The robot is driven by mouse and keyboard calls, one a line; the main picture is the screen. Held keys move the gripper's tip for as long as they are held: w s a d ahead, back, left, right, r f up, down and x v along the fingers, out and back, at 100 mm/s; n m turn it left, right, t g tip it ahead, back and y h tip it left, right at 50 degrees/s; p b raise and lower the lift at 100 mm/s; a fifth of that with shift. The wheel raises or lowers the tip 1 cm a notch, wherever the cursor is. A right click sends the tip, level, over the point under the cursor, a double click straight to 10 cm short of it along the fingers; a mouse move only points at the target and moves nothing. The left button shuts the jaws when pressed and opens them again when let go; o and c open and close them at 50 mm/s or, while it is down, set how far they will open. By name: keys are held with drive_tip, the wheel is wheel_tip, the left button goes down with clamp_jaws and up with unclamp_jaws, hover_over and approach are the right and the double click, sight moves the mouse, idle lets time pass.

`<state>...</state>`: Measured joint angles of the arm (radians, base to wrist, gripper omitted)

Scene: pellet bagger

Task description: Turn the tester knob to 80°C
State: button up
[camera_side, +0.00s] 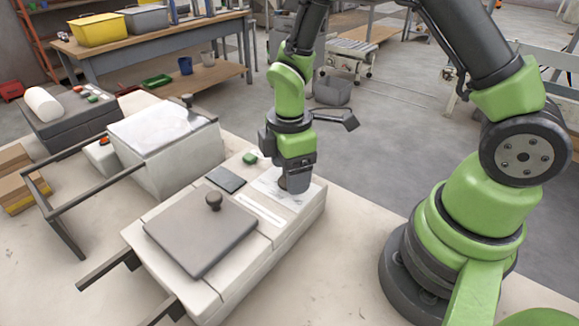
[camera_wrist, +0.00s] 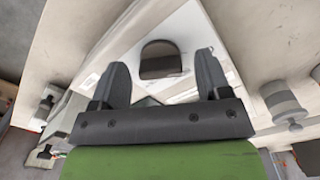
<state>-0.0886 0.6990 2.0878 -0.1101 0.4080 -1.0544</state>
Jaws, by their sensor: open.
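The tester (camera_side: 262,259) is a low pale box with a grey lid (camera_side: 200,228) on the bench. Its dark knob (camera_side: 283,183) sits on a white dial panel at the far right end, mostly hidden by my gripper (camera_side: 299,181) in the side view. In the wrist view the dark, rounded knob (camera_wrist: 160,57) shows between the two spread fingers of my gripper (camera_wrist: 162,68). The gripper is open, with a visible gap on each side of the knob. The dial marks and the 80°C position are too small to read.
A dark display (camera_side: 225,179) and a green button (camera_side: 249,158) are on the tester's top near my gripper. The lid has an upright round handle (camera_side: 213,200). A second pale machine (camera_side: 165,150) stands behind, with a dark bar frame (camera_side: 62,222) beside it.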

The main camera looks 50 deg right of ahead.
drive_tip(key=c, duration=0.9)
drive_tip(key=shift+m, duration=0.4)
drive_tip(key=m, duration=1)
drive_tip(key=shift+m, duration=0.4)
drive_tip(key=o, duration=0.9)
